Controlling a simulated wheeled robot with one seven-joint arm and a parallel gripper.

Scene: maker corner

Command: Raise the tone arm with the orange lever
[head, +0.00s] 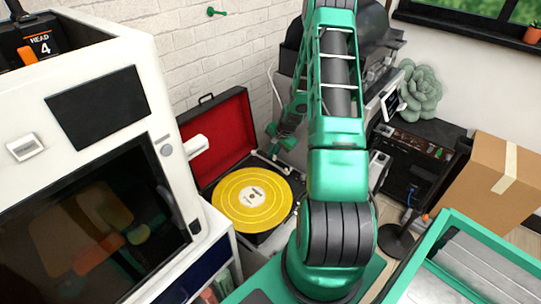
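A record player with a red-lined lid (222,140) stands open, with a yellow record (252,198) on its platter. A pale strip (268,162) at the record's back right edge may be part of the tone arm, but it is too small to tell. I cannot make out the orange lever. My gripper (282,138) appears small and green above the player's back right corner, partly behind my arm. Its fingers are too small to tell open from shut, and I cannot tell whether it touches anything.
A large white machine with a dark window (95,225) stands close on the left. A dark device (412,165), a cardboard box (490,180) and a green-rimmed bin (470,262) are on the right. A brick wall (225,55) is behind.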

